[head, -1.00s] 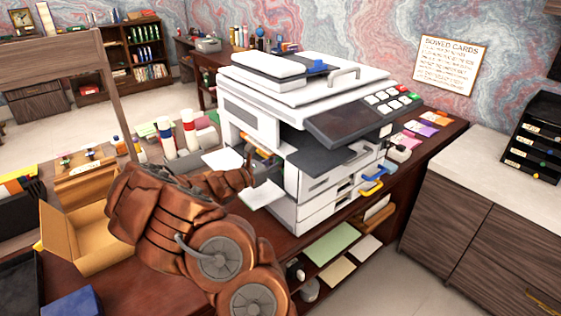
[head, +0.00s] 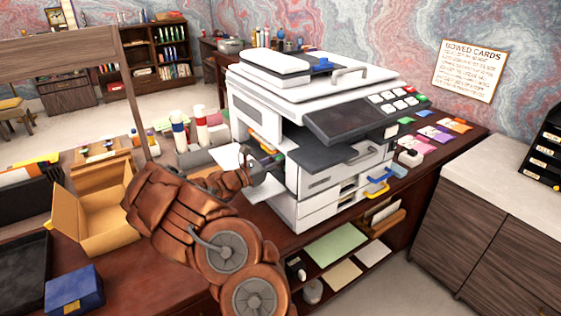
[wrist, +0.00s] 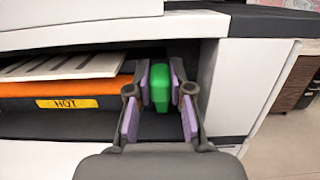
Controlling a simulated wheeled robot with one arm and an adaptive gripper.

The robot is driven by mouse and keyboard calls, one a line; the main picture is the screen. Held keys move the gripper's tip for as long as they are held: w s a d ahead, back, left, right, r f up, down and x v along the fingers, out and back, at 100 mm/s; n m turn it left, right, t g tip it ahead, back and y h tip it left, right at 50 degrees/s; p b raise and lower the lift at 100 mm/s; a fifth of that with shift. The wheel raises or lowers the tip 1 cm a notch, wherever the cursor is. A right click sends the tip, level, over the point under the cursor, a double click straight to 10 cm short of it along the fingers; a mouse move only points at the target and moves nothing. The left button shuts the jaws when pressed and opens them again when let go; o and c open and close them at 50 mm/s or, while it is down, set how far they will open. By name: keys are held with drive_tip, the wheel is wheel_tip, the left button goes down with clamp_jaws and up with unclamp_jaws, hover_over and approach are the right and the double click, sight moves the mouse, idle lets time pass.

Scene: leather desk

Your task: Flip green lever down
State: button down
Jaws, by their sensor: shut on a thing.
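The green lever (wrist: 160,88) sits in the dark opening in the side of the white printer (head: 310,85). In the wrist view my gripper (wrist: 160,95) reaches into this opening with its purple-padded fingers on both sides of the lever, shut on it. The lever's green end stands upright between the pads. In the head view my gripper (head: 262,163) is at the printer's left side opening, and only a little green shows there. The lever's base is hidden.
An orange bar with a yellow HOT label (wrist: 68,103) lies left of the lever inside the opening. A white wall of the printer (wrist: 224,90) is close on the right. An open cardboard box (head: 95,215) and a blue box (head: 75,290) stand on the desk.

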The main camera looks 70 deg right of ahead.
drive_tip(key=c, duration=1)
unclamp_jaws()
drive_tip(key=shift+s+d, duration=0.15)
drive_tip(key=shift+c, duration=0.2)
drive_tip(key=v, duration=1.2)
